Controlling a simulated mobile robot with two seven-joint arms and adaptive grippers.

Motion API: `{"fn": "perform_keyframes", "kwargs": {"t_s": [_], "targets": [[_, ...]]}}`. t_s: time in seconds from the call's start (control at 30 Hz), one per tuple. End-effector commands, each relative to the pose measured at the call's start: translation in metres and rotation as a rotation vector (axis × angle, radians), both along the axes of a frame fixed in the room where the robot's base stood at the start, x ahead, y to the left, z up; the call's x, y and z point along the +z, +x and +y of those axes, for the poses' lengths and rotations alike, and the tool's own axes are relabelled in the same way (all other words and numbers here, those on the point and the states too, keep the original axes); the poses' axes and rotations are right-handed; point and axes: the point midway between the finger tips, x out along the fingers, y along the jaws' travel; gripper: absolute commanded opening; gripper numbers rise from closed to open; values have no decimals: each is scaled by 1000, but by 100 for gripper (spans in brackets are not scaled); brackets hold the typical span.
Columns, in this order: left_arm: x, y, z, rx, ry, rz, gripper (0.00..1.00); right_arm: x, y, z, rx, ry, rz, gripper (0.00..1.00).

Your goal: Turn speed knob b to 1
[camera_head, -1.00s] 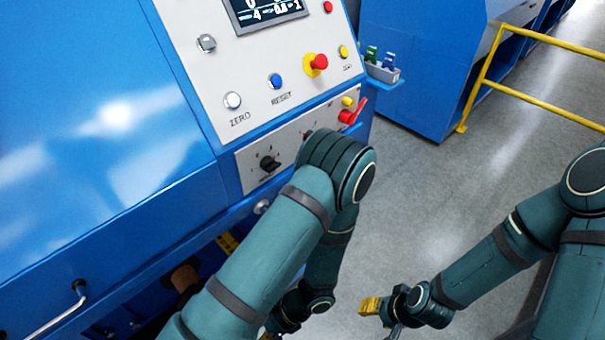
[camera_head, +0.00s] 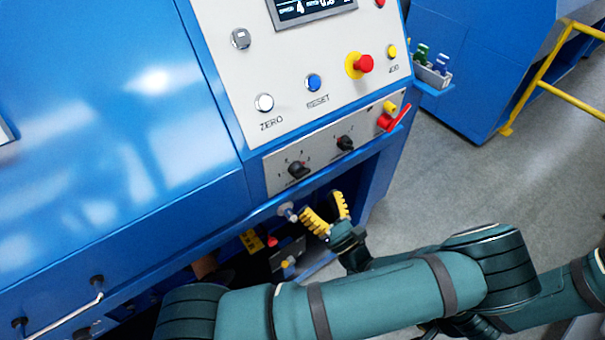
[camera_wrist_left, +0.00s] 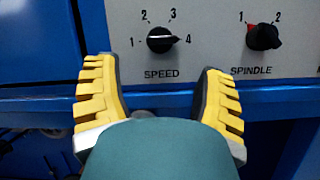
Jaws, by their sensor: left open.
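The speed knob (camera_head: 298,169) is a black dial on the machine's lower grey panel. In the left wrist view the knob (camera_wrist_left: 160,39) sits above the word SPEED, its white pointer turned right to 4, with 1 on the opposite side. My left gripper (camera_head: 327,213), with yellow ribbed fingers, is open and empty, below and in front of the panel. In the left wrist view its fingers stand left and right of the knob, lower than it and not touching it. My right gripper is not visible.
The spindle knob (camera_head: 345,143) is right of the speed knob, and a red lever (camera_head: 396,118) is farther right. A red emergency button (camera_head: 363,64), blue reset button (camera_head: 313,82) and display (camera_head: 310,8) are above. A metal fitting (camera_head: 288,211) protrudes below the panel.

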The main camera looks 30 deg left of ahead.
Motion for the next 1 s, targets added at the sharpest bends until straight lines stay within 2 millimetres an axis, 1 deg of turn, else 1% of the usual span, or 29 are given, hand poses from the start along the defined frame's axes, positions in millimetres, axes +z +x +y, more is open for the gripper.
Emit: {"fn": "perform_keyframes", "kwargs": {"t_s": [0.03,0.2,0.4,0.6,0.87,0.97,1.0], "targets": [[4,4,10,3,-1,-1,70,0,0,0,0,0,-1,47],[16,15,37,4,0,-1,70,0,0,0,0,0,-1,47],[26,25,60,3,-3,-1,70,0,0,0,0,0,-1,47],[30,29,69,1,-3,1,70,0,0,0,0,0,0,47],[30,29,69,1,-3,0,70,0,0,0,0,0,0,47],[30,29,69,1,-3,0,40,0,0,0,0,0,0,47],[30,29,69,2,-3,-1,26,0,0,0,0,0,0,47]]}}
